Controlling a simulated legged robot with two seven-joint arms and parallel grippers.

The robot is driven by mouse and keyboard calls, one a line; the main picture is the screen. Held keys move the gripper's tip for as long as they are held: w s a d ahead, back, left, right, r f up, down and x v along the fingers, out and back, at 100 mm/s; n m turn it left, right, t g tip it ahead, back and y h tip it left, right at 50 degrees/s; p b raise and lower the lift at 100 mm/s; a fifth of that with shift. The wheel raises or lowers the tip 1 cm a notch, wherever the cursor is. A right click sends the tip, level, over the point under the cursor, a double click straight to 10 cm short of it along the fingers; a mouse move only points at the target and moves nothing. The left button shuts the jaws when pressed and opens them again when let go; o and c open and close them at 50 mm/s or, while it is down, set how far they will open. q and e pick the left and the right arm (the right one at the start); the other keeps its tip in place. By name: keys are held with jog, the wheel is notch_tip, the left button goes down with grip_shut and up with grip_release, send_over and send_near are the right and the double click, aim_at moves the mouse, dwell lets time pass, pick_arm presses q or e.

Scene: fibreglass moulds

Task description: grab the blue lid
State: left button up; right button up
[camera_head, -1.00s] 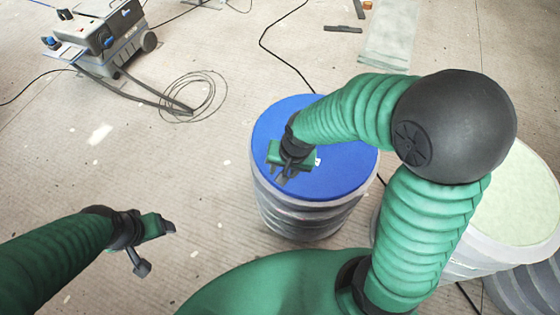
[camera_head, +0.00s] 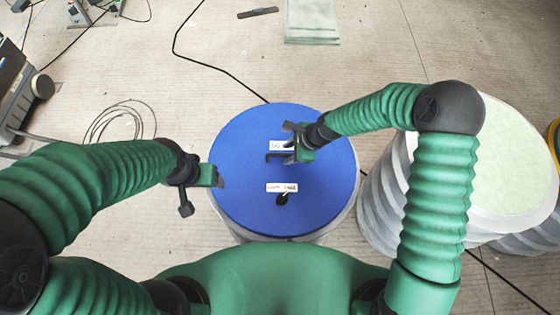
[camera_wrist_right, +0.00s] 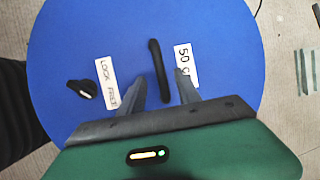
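The round blue lid (camera_head: 240,200) lies flat on a ribbed grey drum in front of me. It also fills much of the right wrist view (camera_wrist_right: 70,35). It carries a black bar handle (camera_wrist_right: 155,55), a small dark knob (camera_head: 283,199) and two white labels. My right gripper (camera_head: 284,143) is over the lid near the handle. In the right wrist view its two fingers are spread, with the handle between them; whether they touch it I cannot tell. My left gripper (camera_head: 204,190) is open and empty at the lid's left edge.
A ribbed drum with a pale green top (camera_head: 510,165) stands close on the right. A grey machine (camera_head: 22,85) with a coiled hose stands at the left. A black cable (camera_head: 185,55) runs on the floor behind the lid. The floor beyond is mostly clear.

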aim_at(286, 154)
jog(key=f, duration=0.2)
jog(key=w+f, duration=0.1)
jog(key=f, duration=0.1)
jog(key=shift+a+f, duration=0.1)
jog(key=shift+a, duration=0.05)
jog(key=shift+w+a, duration=0.15)
jog(key=shift+a, duration=0.1)
jog(key=shift+s+a, duration=0.2)
jog(key=shift+a, duration=0.5)
jog(key=shift+c, duration=0.7)
jog(key=shift+a, duration=0.1)
jog(key=shift+c, duration=2.3)
jog(key=shift+w+d, duration=0.1)
jog(key=shift+d, duration=0.15)
jog(key=shift+c, duration=1.2)
jog(key=shift+d, duration=0.4)
grip_shut()
pick_arm(q)
jog(key=shift+d+f, duration=0.25)
jog(key=shift+d, duration=0.35)
pick_arm(e)
jog(key=shift+a, duration=0.1)
pick_arm(q)
jog(key=shift+a, duration=0.2)
pick_arm(e)
jog(key=shift+a, duration=0.15)
